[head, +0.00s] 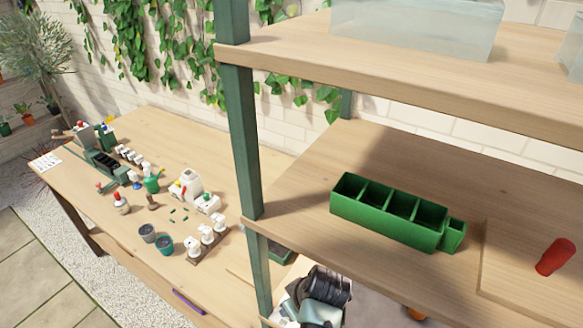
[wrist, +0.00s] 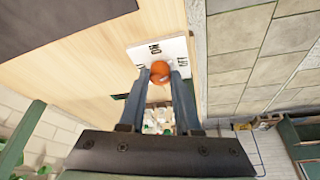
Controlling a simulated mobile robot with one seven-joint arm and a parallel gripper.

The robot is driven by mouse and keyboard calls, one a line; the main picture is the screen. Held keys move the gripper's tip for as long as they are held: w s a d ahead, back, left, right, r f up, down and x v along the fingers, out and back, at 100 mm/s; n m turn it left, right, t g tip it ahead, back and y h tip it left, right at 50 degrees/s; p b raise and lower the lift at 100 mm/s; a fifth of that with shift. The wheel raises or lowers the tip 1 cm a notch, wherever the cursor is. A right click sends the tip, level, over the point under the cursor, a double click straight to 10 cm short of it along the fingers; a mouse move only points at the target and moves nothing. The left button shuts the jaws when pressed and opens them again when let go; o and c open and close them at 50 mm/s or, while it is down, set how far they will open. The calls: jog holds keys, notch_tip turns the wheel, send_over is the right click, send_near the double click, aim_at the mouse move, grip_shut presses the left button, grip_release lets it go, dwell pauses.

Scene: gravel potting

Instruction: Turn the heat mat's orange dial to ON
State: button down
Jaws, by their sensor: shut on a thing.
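The orange dial (wrist: 160,70) sits on a white plate (wrist: 170,48) with dark lettering, at the edge of the wooden table in the wrist view. One label near the plate's far side seems to read ON; the others are too small to read surely. My gripper (wrist: 162,80) is shut on the dial, one finger on each side. The dial's pointer cannot be made out. A dark flat sheet (wrist: 60,18), likely the heat mat, lies at the upper left. In the head view the dial does not show, and my arm is partly hidden by the shelf.
A shelf unit with a green post (head: 240,130) and a green divided box (head: 390,212) stands in front in the head view. A red object (head: 555,257) lies on its shelf. The long bench (head: 120,225) at left carries pots, bottles and trays. Paving (wrist: 250,50) lies beyond the table edge.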

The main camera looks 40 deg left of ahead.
jog(key=n, duration=0.2)
jog(key=n+g+b, duration=0.1)
jog(key=shift+w+f+n+b, duration=0.1)
jog(key=shift+w+n+b, duration=0.1)
jog(key=shift+n+b, duration=0.15)
jog(key=n+g+b, duration=0.1)
jog(key=n+b, duration=0.1)
jog(key=n, duration=0.1)
jog(key=shift+w+n+g, duration=0.1)
jog(key=shift+n+g, duration=0.25)
jog(key=shift+g, duration=0.05)
jog(key=n+g+h+b, duration=0.1)
jog(key=n+b, duration=0.2)
jog(key=shift+a, duration=0.1)
jog(key=shift+n+h+b, duration=0.5)
jog(key=shift+n+b, duration=0.45)
jog(key=shift+n, duration=0.35)
jog(key=shift+n+g, duration=0.3)
jog(key=shift+g, duration=0.1)
jog(key=c, duration=0.9)
grip_release()
